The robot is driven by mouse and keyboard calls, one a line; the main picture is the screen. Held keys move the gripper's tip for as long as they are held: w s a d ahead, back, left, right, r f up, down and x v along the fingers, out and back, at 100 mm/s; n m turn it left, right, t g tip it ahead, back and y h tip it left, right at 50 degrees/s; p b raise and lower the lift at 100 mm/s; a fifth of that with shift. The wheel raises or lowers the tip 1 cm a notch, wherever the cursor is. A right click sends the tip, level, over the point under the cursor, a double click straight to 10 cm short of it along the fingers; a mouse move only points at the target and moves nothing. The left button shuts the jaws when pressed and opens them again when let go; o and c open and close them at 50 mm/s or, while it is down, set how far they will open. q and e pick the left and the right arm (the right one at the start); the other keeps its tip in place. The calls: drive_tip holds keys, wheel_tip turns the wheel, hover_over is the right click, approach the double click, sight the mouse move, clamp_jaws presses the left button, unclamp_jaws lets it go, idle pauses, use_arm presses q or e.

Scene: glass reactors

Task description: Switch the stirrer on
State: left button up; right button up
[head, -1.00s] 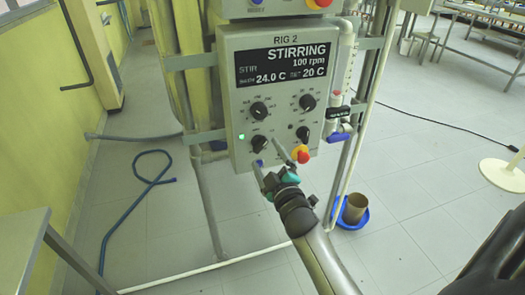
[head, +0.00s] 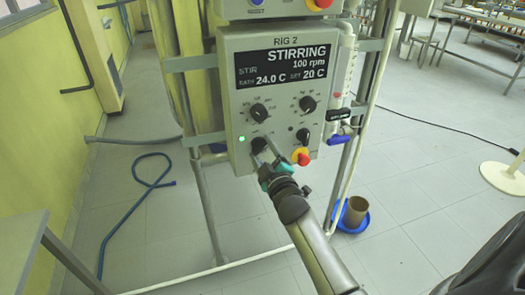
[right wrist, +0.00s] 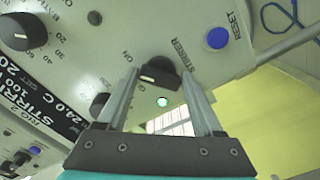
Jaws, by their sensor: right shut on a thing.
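The grey RIG 2 control box (head: 235,110) hangs on a frame; its display (head: 281,64) reads STIRRING, 100 rpm, bath 24.0 C, set 20 C. The black stirrer knob (right wrist: 160,72) sits at the box's lower left. In the head view the knob is mostly hidden by my right gripper (head: 262,147). In the right wrist view the fingers stand on both sides of the knob, shut on it. A green lamp (head: 241,138) beside the knob is lit; it also shows in the right wrist view (right wrist: 163,101). My left gripper is out of view.
Other knobs (head: 260,112) sit above.

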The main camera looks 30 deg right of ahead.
drive_tip(key=c, duration=0.8)
drive_tip(key=shift+o, duration=0.2)
drive_tip(key=shift+r+m+p, duration=0.1)
drive_tip(key=shift+m+p, duration=0.55)
drive_tip(key=shift+m, duration=0.25)
drive_tip(key=shift+m+p, duration=0.55)
drive_tip(key=shift+m, duration=0.55)
drive_tip(key=shift+c, duration=0.2)
drive_tip(key=shift+m, duration=0.3)
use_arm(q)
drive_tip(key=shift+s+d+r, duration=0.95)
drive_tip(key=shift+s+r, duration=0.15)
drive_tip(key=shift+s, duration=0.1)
use_arm(e)
drive_tip(key=o, duration=0.9)
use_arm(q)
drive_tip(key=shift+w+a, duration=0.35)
use_arm(e)
drive_tip(key=o, duration=0.5)
drive_tip(key=shift+c, duration=0.2)
